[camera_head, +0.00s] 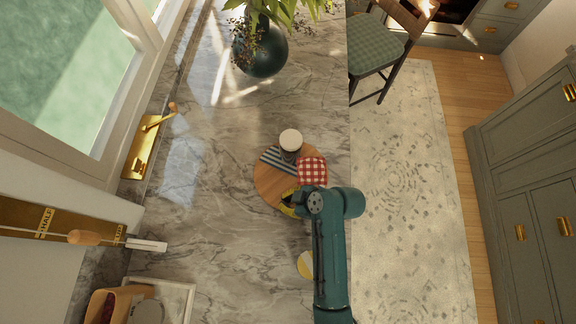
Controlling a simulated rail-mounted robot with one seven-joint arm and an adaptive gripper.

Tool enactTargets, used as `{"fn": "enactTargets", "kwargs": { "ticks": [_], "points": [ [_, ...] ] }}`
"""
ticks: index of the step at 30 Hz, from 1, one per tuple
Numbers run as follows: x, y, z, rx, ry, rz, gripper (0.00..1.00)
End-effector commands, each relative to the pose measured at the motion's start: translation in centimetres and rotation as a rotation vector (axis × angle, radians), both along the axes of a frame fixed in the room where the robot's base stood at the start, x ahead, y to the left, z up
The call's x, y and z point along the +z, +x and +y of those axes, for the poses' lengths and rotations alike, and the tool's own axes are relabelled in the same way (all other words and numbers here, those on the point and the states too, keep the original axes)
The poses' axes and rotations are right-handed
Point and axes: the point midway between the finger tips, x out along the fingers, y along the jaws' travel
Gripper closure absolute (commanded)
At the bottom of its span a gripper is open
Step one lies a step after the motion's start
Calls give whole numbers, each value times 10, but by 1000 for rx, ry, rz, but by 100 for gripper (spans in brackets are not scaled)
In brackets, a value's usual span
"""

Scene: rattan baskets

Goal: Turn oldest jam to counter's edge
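A round wooden board (264,184) lies on the marble counter (215,240), close to its right edge. Several items stand grouped on it: a dark jar with a white lid (290,139), a blue-and-white striped top (276,159), and a red-and-white checked cloth top (312,169). I see no label telling which jam is oldest. My gripper (289,204) is low at the board's near rim, below the checked top. My teal arm and wrist hide part of the rim there. A dark and yellow part shows at the gripper, but its fingers are not clear.
A yellow-and-white round thing (305,264) lies partly hidden beside my arm. A dark vase with a plant (260,48) stands at the back. Brass-coloured plates (141,147) and a wooden container (113,304) are at left. The counter left of the board is clear.

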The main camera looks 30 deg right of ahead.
Motion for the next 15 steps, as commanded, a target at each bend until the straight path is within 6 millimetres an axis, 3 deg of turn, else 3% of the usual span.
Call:
{"fn": "enactTargets", "kwargs": {
  "ticks": [15],
  "points": [
    [0, -11, -21, 4, 0, 0, 100]
  ]
}}
